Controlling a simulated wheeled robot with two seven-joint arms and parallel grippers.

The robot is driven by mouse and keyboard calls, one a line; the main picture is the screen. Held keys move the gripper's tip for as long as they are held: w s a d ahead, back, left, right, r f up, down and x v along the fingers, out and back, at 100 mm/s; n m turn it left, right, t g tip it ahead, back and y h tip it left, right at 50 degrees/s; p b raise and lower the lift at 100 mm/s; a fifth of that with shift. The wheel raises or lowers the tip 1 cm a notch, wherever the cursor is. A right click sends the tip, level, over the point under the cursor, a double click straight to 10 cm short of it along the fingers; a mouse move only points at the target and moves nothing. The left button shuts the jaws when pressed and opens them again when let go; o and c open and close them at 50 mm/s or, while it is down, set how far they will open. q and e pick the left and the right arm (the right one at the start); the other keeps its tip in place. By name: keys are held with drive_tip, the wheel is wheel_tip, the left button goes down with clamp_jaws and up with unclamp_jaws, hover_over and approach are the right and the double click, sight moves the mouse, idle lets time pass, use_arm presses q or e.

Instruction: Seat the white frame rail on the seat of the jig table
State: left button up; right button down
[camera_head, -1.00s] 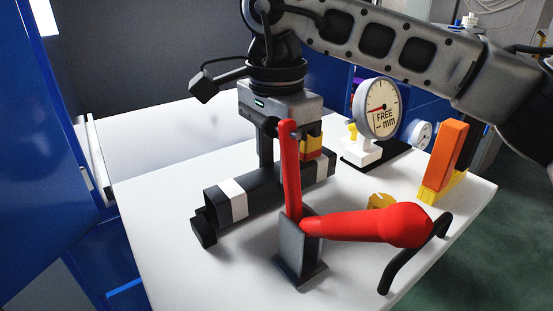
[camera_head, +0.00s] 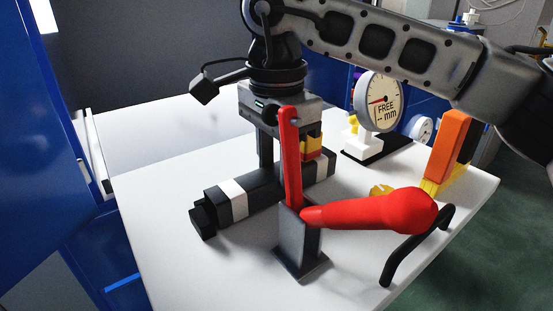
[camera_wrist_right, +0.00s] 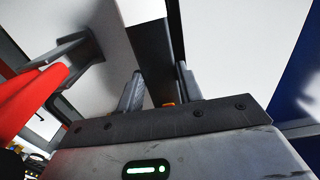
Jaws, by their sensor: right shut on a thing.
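The frame rail (camera_head: 264,186) is a long dark bar with white bands, lying across the white jig table (camera_head: 180,265). My right gripper (camera_head: 287,160) points down from above and is shut on the rail's middle. The red clamp arm in front partly hides the fingers. In the right wrist view the rail (camera_wrist_right: 152,60) runs between the two fingers (camera_wrist_right: 160,88), with a white band farther along. A dark block (camera_head: 203,220) shows at the rail's near left end. Whether the rail touches the seat beneath it cannot be told. My left gripper is out of view.
A red-handled clamp (camera_head: 375,213) on a grey post (camera_head: 300,255) stands just in front of the rail. A dial gauge (camera_head: 379,100) reading FREE, an orange block (camera_head: 447,145) and a black hooked bar (camera_head: 405,258) are to the right. The table's front left is clear.

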drive_tip(key=shift+f, duration=0.35)
drive_tip(key=c, duration=0.9)
unclamp_jaws()
drive_tip(key=shift+o, duration=0.2)
